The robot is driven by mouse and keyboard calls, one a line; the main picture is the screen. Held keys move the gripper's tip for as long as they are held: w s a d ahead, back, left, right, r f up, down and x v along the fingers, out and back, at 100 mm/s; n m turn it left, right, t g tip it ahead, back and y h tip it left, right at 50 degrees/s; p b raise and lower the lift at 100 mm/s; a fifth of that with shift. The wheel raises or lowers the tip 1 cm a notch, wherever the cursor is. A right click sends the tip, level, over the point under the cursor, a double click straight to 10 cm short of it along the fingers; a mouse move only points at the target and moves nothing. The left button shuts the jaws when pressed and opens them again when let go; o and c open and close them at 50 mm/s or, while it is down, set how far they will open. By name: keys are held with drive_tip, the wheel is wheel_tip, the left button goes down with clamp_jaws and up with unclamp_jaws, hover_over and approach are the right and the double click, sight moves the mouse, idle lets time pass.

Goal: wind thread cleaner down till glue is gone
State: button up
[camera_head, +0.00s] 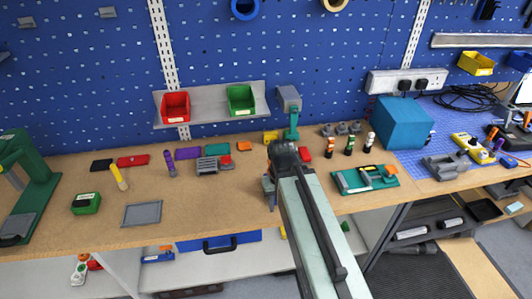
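My arm reaches up from the bottom of the view, and my gripper (277,172) is over the middle of the workbench (240,208). The gripper is seen from behind, so its fingertips and anything between them are hidden. I cannot tell whether it is open or shut. A green and grey upright device (291,112) stands just behind the gripper, partly covered by it. I cannot make out for certain which thing is the thread cleaner, and no glue is distinguishable. A grey part (269,190) shows at the gripper's left; whether it belongs to the gripper is unclear.
Left are a grey flat tray (142,213), a green bin (86,203), a yellow-handled tool (119,177) and a green press (28,190). Right are several small bottles (349,145), a green fixture (364,179) and a blue box (401,122).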

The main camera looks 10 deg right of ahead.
drive_tip(key=o, duration=0.3)
drive_tip(key=shift+r, duration=0.1)
drive_tip(key=o, duration=0.9)
drive_tip(key=w+r+n+p, duration=0.1)
drive_tip(key=w+d+r+n+p, duration=0.1)
drive_tip(key=w+r+p, duration=0.1)
drive_tip(key=shift+r+n, duration=0.2)
drive_tip(key=shift+n, duration=0.1)
drive_tip(key=w+r+n+p, duration=0.3)
drive_tip(key=n, duration=0.1)
drive_tip(key=w+r+n+p, duration=0.4)
drive_tip(key=n, duration=0.1)
drive_tip(key=w+r+n+p, duration=0.3)
drive_tip(key=r+n+p, duration=0.1)
drive_tip(key=shift+w+a+n, duration=0.25)
drive_tip(key=shift+w+n, duration=0.05)
drive_tip(key=shift+w, duration=0.05)
drive_tip(key=shift+w+n+p, duration=0.25)
drive_tip(key=shift+n+p, duration=0.05)
drive_tip(key=shift+n, duration=0.2)
wheel_tip(320, 180, down, 8)
drive_tip(key=b, duration=0.8)
drive_tip(key=shift+f, duration=0.15)
